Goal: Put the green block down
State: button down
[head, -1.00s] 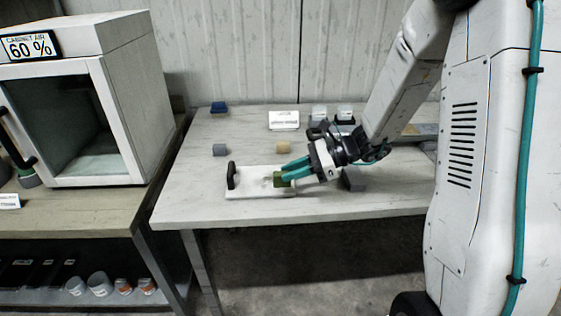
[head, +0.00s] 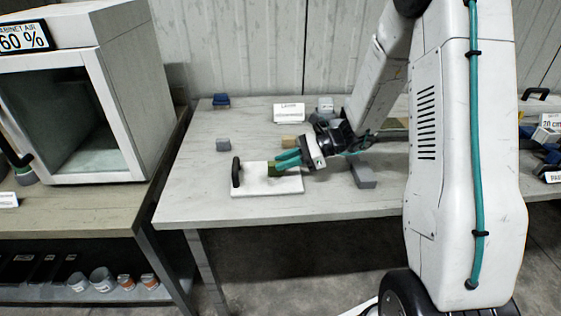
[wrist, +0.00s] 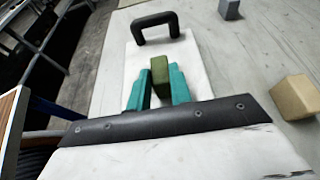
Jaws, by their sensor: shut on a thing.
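The green block (wrist: 159,74) is between the teal fingers of my gripper (wrist: 159,84) in the wrist view. My gripper is shut on it. In the head view, my gripper (head: 287,161) reaches in from the right over a white board (head: 249,188) with a black handle (head: 236,172). The green block (head: 275,170) shows just below the fingertips, over the board. I cannot tell whether its underside touches the board. In the wrist view the white board (wrist: 190,62) lies beneath the block, its handle (wrist: 156,22) at the far end.
A grey block (head: 223,144), a tan block (head: 289,141) and a blue item (head: 221,100) stand on the table near the board. A darker grey block (head: 363,176) is right of it. A glass-fronted cabinet (head: 80,110) stands left. The table's front left is clear.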

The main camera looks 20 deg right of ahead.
jog(key=shift+f, duration=0.1)
jog(key=c, duration=1.3)
grip_release()
jog(key=shift+a, duration=0.1)
jog(key=shift+o, duration=0.2)
jog(key=shift+r, duration=0.2)
jog(key=v, duration=1.2)
jog(key=s+a+r+n+g+h, duration=0.45)
jog(key=s+a+r+n, duration=0.35)
jog(key=s+a+n, duration=0.25)
jog(key=s+r+n+h, duration=0.2)
jog(key=s+n+h, duration=0.2)
jog(key=s, duration=0.4)
jog(key=s+r+n+t+h, duration=0.1)
jog(key=s+r+n+h, duration=0.1)
jog(key=s+n+h, duration=0.2)
jog(key=s+n, duration=0.3)
jog(key=s, duration=0.1)
jog(key=shift+s+d+r, duration=0.25)
jog(key=shift+d+r, duration=0.1)
